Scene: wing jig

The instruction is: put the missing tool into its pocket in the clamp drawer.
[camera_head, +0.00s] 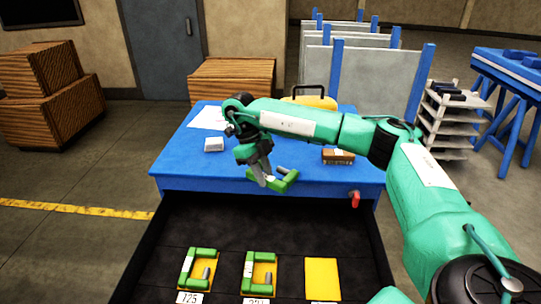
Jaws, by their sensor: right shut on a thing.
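My right gripper (264,176) is shut on a green C-shaped clamp (285,182) and holds it above the front part of the blue table, near its front edge. The open black drawer (225,225) lies below in front of the table. In it, two green clamps, one at the left (200,270) and one in the middle (260,272), lie in yellow pockets with number labels. A bare yellow pocket (322,279) is at the right. The label below it is not visible. My left gripper is not in view.
On the blue table (190,170) are a white paper, a small grey box (214,144), a brown box (338,156) and a yellow case (312,101). A red object (355,199) is at the drawer's right rim. Wooden crates (45,83) stand at the left.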

